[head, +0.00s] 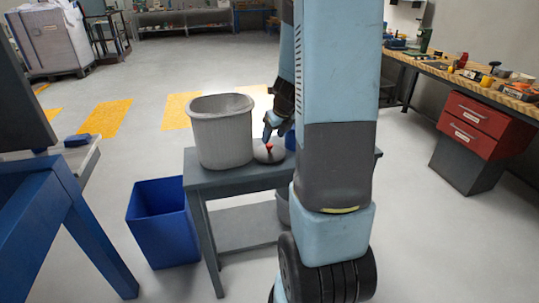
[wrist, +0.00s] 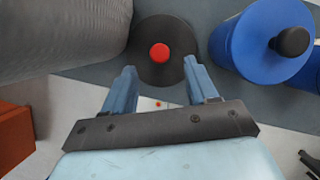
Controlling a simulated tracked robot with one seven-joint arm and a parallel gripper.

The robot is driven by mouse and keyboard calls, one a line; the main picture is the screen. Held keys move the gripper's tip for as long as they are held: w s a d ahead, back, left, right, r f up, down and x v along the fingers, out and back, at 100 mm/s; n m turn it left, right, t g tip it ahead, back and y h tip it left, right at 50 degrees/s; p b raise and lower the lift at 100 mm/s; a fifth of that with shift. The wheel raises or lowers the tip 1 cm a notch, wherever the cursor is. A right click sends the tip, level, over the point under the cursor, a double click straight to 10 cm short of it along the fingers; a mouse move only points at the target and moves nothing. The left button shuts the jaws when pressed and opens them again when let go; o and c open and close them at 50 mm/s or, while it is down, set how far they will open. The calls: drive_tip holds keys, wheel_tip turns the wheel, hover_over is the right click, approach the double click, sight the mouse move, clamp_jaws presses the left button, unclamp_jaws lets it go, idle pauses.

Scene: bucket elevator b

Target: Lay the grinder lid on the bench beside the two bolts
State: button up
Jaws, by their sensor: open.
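A round dark grey disc with a red knob, which looks like the grinder lid (wrist: 160,75), lies below my gripper in the wrist view. In the head view this lid (head: 262,155) is on the small grey bench (head: 225,180), right of a ribbed grey bucket. My gripper (wrist: 158,77) is open and empty. Its fingers stand apart, one toward each side of the lid, and the red knob shows beyond their tips. In the head view my gripper (head: 270,133) points down just above the knob. I cannot make out the two bolts for certain in either view.
The tall bucket (head: 221,135) stands close left of the lid. A blue cylinder with a black knob (wrist: 250,50) stands close right. A blue bin (head: 163,225) is on the floor left of the bench. A workbench with red drawers (head: 485,125) stands at right.

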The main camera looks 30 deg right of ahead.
sight(270, 145)
drive_tip(key=shift+x, duration=2.7)
drive_tip(key=shift+c, duration=0.3)
clamp_jaws()
